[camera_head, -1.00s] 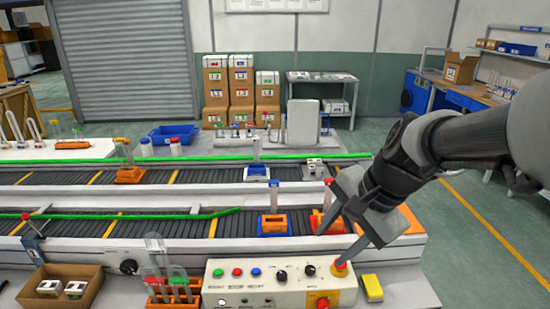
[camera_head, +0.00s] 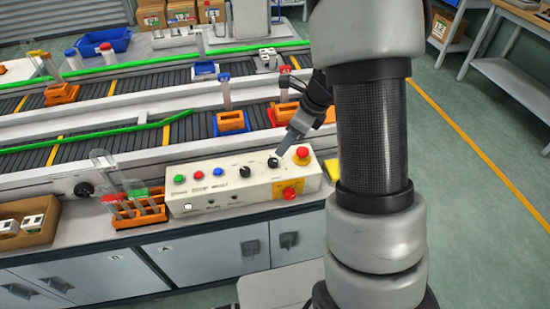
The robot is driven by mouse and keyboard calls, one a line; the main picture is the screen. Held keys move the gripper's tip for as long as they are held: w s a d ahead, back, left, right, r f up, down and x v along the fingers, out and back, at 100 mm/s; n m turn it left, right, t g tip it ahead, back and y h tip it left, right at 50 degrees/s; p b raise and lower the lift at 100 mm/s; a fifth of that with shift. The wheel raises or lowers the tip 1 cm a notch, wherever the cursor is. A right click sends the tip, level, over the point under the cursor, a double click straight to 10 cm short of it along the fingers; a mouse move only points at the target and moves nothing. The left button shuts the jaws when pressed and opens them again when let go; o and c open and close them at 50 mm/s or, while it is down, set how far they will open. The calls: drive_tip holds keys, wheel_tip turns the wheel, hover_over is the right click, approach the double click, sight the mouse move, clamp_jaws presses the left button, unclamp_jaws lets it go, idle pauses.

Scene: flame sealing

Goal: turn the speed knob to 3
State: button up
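A cream control box (camera_head: 215,202) stands on the bench in front of the conveyors. On its top are green, red and blue buttons, two black knobs and a red mushroom button. The left black knob (camera_head: 245,171) is clear of my gripper. My gripper (camera_head: 284,149) points down just above and behind the right black knob (camera_head: 273,162); I cannot tell whether it touches. Its fingers show edge-on, so their gap is hidden. Another black knob (camera_head: 84,189) sits on the conveyor's front side. The labels and dial numbers are too small to read, so which is the speed knob is unclear.
The red mushroom button (camera_head: 302,153) is close to the right of my gripper. A red switch on a yellow plate (camera_head: 289,193) is on the box front. An orange rack (camera_head: 135,213) with tubes stands left of the box. Orange holders (camera_head: 231,121) sit on the conveyor behind.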

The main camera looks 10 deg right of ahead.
sight(273, 161)
drive_tip(key=b+x, duration=0.1)
drive_tip(key=x, duration=0.8)
drive_tip(key=shift+w+a+f, duration=0.1)
drive_tip(key=shift+a+f, duration=0.05)
drive_tip(key=shift+f, duration=0.15)
drive_tip(key=shift+c, duration=0.4)
drive_tip(key=c, duration=0.9)
drive_tip(key=shift+c, duration=0.2)
